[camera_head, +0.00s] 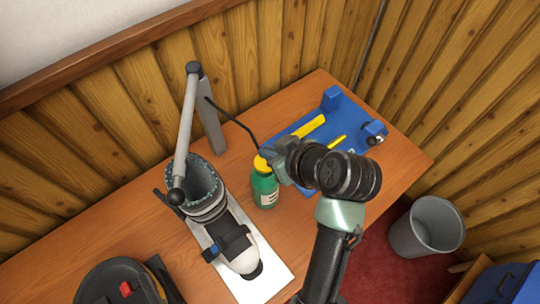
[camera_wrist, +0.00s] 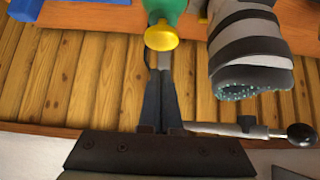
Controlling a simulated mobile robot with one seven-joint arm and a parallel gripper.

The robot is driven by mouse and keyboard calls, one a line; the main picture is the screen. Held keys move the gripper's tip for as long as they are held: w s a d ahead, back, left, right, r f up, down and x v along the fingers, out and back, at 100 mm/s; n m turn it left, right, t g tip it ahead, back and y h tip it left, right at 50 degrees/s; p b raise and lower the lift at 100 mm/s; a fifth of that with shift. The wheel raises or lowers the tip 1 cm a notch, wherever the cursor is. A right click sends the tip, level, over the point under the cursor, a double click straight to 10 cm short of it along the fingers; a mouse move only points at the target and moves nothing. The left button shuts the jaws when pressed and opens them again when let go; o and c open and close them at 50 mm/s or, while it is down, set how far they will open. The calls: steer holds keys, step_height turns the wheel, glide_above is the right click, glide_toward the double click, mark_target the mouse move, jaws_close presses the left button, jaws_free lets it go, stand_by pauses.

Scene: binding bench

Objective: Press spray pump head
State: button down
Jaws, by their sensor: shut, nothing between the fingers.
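The spray bottle is green with a pale label (camera_head: 265,191) and stands upright on the wooden bench. Its yellow pump head (camera_head: 261,163) is on top, partly behind my gripper (camera_head: 270,156). In the wrist view the yellow pump head (camera_wrist: 161,36) shows at the top centre, with the green bottle (camera_wrist: 165,8) behind it. My gripper also shows in the wrist view (camera_wrist: 164,62), with its fingers together and empty. The fingertips are right by the pump head; I cannot tell whether they touch it.
A ski boot (camera_head: 239,254) stands left of the bottle on a white board (camera_head: 271,268), with a grey lever post (camera_head: 187,120) beside it. A blue tool mat (camera_head: 352,119) lies behind to the right. A grey bin (camera_head: 426,228) is on the floor at right.

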mark_target(262, 159)
steer(key=shift+s+d+f+p, duration=0.1)
steer(key=shift+f+p, duration=0.2)
steer(key=shift+f, duration=1.45)
step_height(262, 159, down, 2)
steer(key=shift+f+b, duration=0.1)
steer(key=shift+b, duration=0.75)
steer(key=shift+s, duration=0.1)
